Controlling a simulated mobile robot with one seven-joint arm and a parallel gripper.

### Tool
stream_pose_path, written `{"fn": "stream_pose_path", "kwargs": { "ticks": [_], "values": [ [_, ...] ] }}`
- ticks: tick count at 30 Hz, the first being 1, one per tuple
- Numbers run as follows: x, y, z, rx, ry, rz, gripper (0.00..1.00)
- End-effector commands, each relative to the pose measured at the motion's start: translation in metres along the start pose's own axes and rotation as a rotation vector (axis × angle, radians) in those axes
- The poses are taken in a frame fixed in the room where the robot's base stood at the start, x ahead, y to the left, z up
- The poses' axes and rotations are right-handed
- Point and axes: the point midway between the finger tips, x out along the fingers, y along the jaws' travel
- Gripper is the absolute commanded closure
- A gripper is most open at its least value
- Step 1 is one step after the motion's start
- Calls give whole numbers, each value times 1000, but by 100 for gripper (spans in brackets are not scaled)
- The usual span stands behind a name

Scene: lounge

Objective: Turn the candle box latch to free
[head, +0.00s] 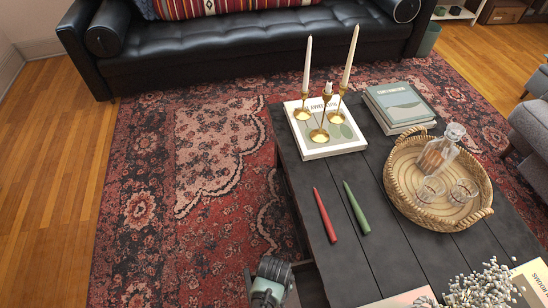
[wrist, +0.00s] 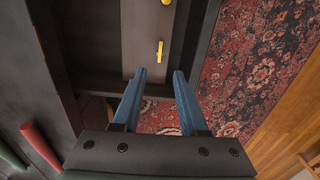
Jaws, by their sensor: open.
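A small yellow latch (wrist: 160,50) sits on a narrow grey-brown panel (wrist: 148,35), which appears to be the candle box, near the top of the wrist view. It stands roughly in line with the panel's length. A second yellow piece (wrist: 166,2) shows at the top edge. My gripper (wrist: 160,73) is open and empty, its two blue fingers apart. The latch shows beyond the fingertips, between their lines, with no visible contact. In the head view only part of my arm shows at the bottom, beside the table; the latch cannot be made out there.
The dark coffee table (head: 350,265) bears a red candle (head: 325,215), a green candle (head: 357,208), brass candlesticks (head: 319,134) on a book, and a wicker tray (head: 398,188) with a decanter and glasses. The patterned rug (head: 215,235) left of the table is clear.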

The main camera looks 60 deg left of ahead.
Motion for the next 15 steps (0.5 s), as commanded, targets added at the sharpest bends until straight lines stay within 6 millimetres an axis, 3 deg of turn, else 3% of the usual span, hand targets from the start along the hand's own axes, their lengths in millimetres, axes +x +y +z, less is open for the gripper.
{"fn": "stream_pose_path", "kwargs": {
  "ticks": [1,6,15],
  "values": [
    [-11,0,0,1,0,-1,57],
    [-24,0,0,0,-1,-1,57],
    [-26,0,0,0,-1,0,57]
  ]
}}
